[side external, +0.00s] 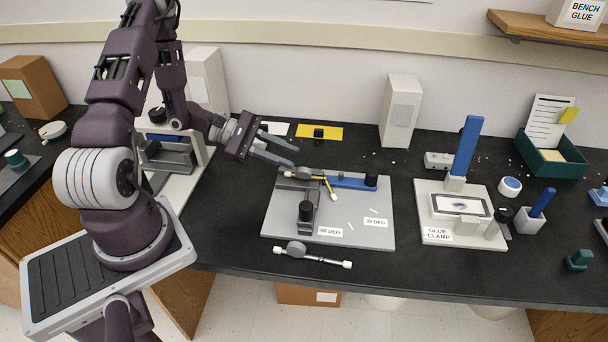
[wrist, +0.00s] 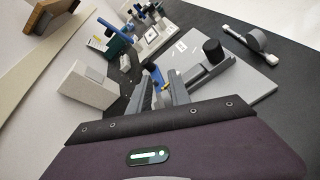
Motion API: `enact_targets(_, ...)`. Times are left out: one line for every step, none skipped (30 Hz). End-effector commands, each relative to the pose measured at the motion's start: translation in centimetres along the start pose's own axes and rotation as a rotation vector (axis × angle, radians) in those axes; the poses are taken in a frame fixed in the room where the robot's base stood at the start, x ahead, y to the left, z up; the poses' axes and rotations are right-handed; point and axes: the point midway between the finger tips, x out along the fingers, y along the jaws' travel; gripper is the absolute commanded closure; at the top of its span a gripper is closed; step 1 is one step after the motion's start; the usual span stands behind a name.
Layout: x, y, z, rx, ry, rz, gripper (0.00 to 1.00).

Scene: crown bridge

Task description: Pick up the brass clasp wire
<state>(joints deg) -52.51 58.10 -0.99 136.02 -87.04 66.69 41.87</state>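The brass clasp wire (side external: 329,186) is a thin yellow piece with a bend and a pale end. It lies over the grey jig plate (side external: 350,237), beside a blue lever arm and a dark rod-like part. My gripper (side external: 294,157) is open and empty, above and left of the wire near the plate's back edge. In the wrist view my gripper's fingers (wrist: 163,82) stand apart. A small yellow bit of the wire (wrist: 166,88) shows between them, and the rest is hidden.
A silver rod with a grey knob (side external: 314,256) lies at the plate's front edge. The glue clamp fixture (side external: 438,237) stands to the right. A tall pale box (side external: 401,112) stands behind. The dark bench left of the plate is clear.

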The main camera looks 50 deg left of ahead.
Motion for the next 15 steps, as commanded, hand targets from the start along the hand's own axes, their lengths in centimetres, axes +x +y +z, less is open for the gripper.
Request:
enact_targets(-0.3,-0.5,-2.2,-0.067,0.018,0.053,0.76)
enact_targets(-0.6,-0.8,-3.3,-0.094,0.031,0.081,0.76)
enact_targets(-0.7,-1.0,-4.4,-0.123,0.044,0.107,0.76)
enact_targets(-0.8,-1.1,-4.9,-0.137,0.053,0.121,0.76)
enact_targets(-0.8,-1.3,-5.3,-0.146,0.057,0.129,0.76)
enact_targets(-0.6,-1.3,-5.6,-0.152,0.060,0.136,0.76)
enact_targets(-0.2,-1.2,-5.7,-0.153,0.061,0.137,0.76)
enact_targets(0.2,-1.2,-5.7,-0.154,0.061,0.136,0.76)
enact_targets(0.8,-1.1,-5.7,-0.153,0.060,0.134,0.76)
enact_targets(1.2,-1.0,-5.8,-0.153,0.060,0.135,0.76)
enact_targets(1.7,-0.9,-5.8,-0.152,0.060,0.134,0.76)
enact_targets(2.4,-0.8,-6.0,-0.151,0.059,0.134,0.76)
enact_targets(3.0,-0.7,-6.1,-0.151,0.059,0.133,0.76)
enact_targets(3.6,-0.6,-6.2,-0.152,0.060,0.132,0.76)
enact_targets(4.4,-0.4,-6.3,-0.151,0.059,0.132,0.76)
